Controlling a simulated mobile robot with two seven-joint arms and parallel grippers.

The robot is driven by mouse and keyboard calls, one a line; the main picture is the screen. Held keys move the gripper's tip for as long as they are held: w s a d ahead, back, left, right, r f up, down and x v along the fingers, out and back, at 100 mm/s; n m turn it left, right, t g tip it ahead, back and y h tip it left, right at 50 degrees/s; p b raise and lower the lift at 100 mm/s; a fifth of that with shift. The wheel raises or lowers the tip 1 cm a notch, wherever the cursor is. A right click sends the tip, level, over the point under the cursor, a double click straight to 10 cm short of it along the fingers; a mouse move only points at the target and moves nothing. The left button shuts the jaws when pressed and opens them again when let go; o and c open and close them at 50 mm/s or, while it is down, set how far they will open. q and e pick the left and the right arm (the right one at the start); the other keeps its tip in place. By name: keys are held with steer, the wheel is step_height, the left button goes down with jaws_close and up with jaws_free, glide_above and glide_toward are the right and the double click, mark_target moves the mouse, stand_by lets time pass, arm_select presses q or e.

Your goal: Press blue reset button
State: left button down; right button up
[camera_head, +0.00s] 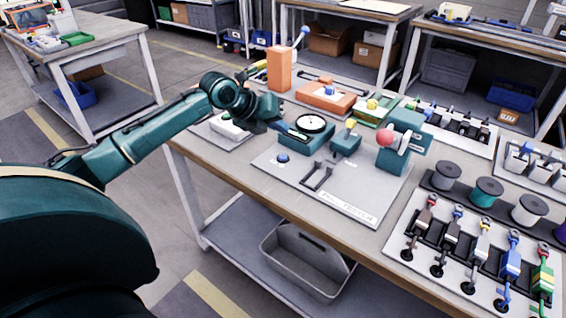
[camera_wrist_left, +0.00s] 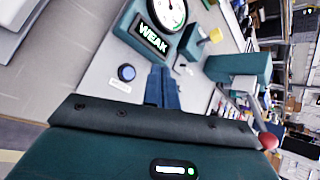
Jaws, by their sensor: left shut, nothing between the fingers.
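The blue reset button (camera_head: 283,158) is a small round cap on the grey pull tester plate (camera_head: 262,162). In the left wrist view the blue button (camera_wrist_left: 126,72) sits left of the fingertips, with a small label below it. My left gripper (camera_head: 297,133) is shut and empty, above the plate and behind the button in the head view. Its closed blue fingers (camera_wrist_left: 162,88) look apart from the button in the wrist view; their height above the plate is hard to tell. The gauge (camera_head: 311,123) stands by the fingers, and its display (camera_wrist_left: 152,38) reads WEAK. My right gripper is not in view.
A teal block (camera_head: 408,122) with a red ball lever (camera_head: 385,138) stands at the plate's right. A small teal block with a yellow knob (camera_head: 351,123) is beside the gauge. A dark bracket (camera_head: 316,177) lies on the plate. Tool racks and spools (camera_head: 485,192) fill the right side.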

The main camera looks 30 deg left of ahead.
mark_target(283, 157)
arm_select(q)
step_height(283, 157, down, 4)
steer(key=shift+r+b, duration=0.2)
steer(key=shift+b, duration=1)
steer(key=shift+f, duration=0.35)
steer(key=shift+f+b, duration=0.55)
steer(key=shift+f, duration=0.35)
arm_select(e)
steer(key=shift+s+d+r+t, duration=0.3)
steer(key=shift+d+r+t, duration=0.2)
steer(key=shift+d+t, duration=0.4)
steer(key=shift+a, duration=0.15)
arm_select(q)
steer(key=shift+f, duration=0.1)
steer(key=shift+f, duration=0.3)
